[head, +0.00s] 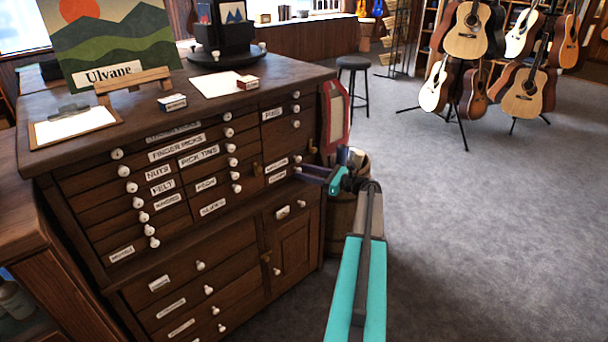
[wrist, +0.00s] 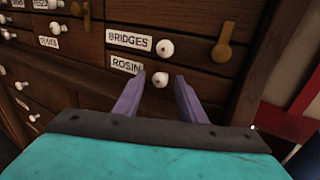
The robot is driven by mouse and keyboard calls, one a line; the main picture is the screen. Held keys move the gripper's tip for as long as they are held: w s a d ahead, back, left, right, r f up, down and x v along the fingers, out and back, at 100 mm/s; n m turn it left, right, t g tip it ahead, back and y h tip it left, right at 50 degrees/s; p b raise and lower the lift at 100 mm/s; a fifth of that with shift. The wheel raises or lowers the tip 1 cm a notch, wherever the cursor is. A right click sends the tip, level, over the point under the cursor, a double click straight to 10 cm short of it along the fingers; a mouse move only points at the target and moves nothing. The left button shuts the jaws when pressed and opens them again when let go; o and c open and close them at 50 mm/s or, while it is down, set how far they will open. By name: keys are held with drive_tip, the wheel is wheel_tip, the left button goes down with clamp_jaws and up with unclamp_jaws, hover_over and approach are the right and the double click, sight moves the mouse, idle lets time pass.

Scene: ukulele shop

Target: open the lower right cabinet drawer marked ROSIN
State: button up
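The ROSIN drawer (wrist: 125,65) is shut, flush in the dark wooden cabinet (head: 235,95). Its white label (head: 278,176) shows in the head view at the cabinet's right column. Its round white knob (wrist: 160,79) shows in the wrist view, right of the label. My gripper (wrist: 160,76) has two purple fingers, open, one on each side of this knob with gaps visible. I cannot tell how deep the fingertips reach around it. In the head view my gripper (head: 316,177) is at the cabinet front and partly hides the knob.
The BRIDGES drawer (wrist: 130,40) with its own knob (wrist: 165,47) is just above. A brass latch (wrist: 222,42) is to the right. A wooden barrel (head: 341,215) stands beside the cabinet's right side. Guitars (head: 468,30) stand farther back; the grey floor to the right is clear.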

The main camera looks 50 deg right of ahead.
drive_tip(key=shift+w, duration=0.2)
clamp_jaws()
drive_tip(key=shift+s+a, duration=0.1)
drive_tip(key=shift+a, duration=0.25)
